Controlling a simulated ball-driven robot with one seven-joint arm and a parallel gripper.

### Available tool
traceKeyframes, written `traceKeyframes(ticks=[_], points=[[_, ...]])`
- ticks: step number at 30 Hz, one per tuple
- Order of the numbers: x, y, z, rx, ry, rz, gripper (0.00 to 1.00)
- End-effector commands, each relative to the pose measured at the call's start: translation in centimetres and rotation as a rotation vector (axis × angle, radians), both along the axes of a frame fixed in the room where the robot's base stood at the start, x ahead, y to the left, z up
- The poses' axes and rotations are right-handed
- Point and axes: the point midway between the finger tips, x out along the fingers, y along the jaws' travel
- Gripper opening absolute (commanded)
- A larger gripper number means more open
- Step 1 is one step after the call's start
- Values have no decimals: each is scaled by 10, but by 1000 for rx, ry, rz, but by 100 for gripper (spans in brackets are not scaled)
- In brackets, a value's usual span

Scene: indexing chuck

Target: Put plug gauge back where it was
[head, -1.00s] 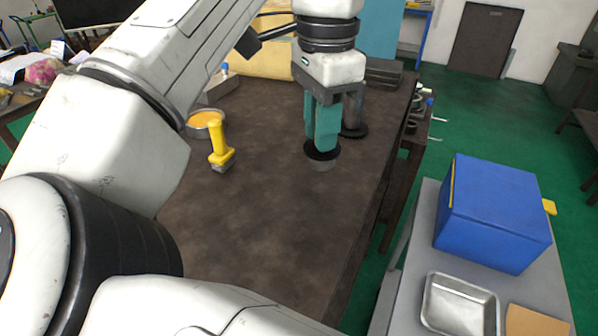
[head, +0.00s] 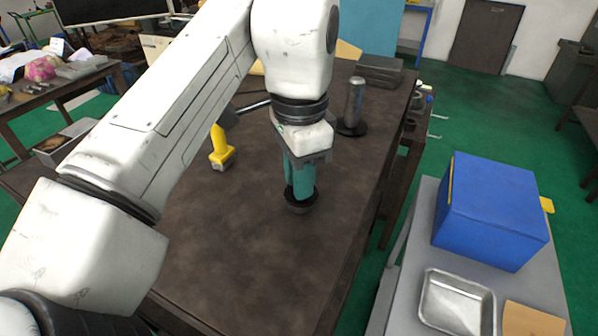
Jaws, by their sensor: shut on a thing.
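My gripper (head: 300,186), with teal fingers, points down over the brown table and is shut on a dark round piece (head: 301,206), which I take for the plug gauge. Only its dark collar and lower edge show below the fingers; the rest is hidden between them. It looks upright, and I cannot tell whether it touches the table. A grey metal cylinder on a dark round base (head: 354,105) stands behind and to the right of my gripper. A yellow-handled tool with a grey foot (head: 221,153) stands to the left, partly behind my arm.
The brown table (head: 240,245) is bare in front of my gripper. Its right edge runs close by. A grey side table (head: 400,285) at the right holds a blue box (head: 490,212) and a metal tray (head: 456,300). A dark block (head: 380,70) lies at the back.

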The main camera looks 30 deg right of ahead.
Motion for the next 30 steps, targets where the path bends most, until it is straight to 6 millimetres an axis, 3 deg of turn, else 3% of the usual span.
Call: traceKeyframes(ticks=[1,2,9,19,30], points=[[0,0,-1,-1,0,0,0],[0,0,-2,-1,0,0,24],[0,0,-1,0,0,0,47],[0,0,2,0,0,0,49],[0,-1,47,-1,1,-1,49]])
